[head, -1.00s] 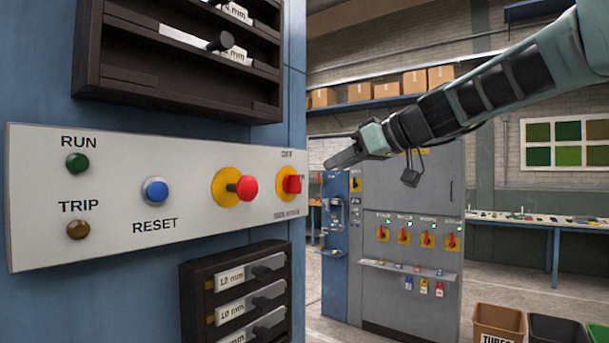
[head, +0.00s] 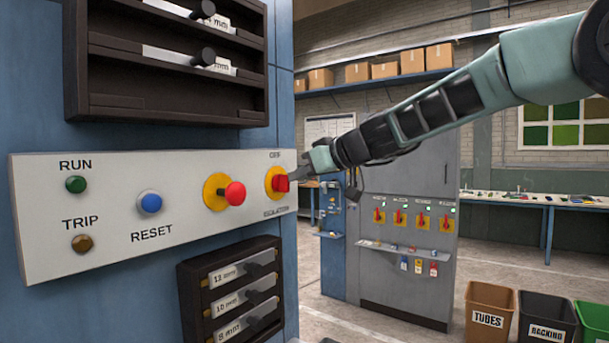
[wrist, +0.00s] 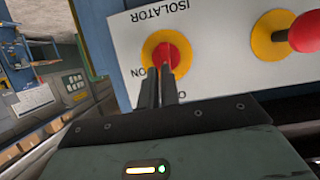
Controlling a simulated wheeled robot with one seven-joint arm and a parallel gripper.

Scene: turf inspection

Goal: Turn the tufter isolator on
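The tufter isolator is a red rotary knob on a yellow round plate (head: 270,185), at the right end of the pale control panel (head: 110,190). In the wrist view the red knob (wrist: 168,53) is upside down on its yellow plate, with ISOLATOR and ON lettering beside it. My gripper (head: 300,172) is at the panel's right end, close to the knob. In the wrist view its two dark fingers (wrist: 160,72) are near together, with a narrow gap, and their tips overlap the knob's edge. I cannot tell whether they touch it or which way it points.
A red mushroom button (head: 235,194) on yellow sits left of the isolator. Further left are a blue RESET button (head: 149,203) and RUN (head: 75,184) and TRIP (head: 81,243) lamps. Dark racks stand above (head: 160,105) and below (head: 190,290). A grey cabinet (head: 400,270) with red switches is behind.

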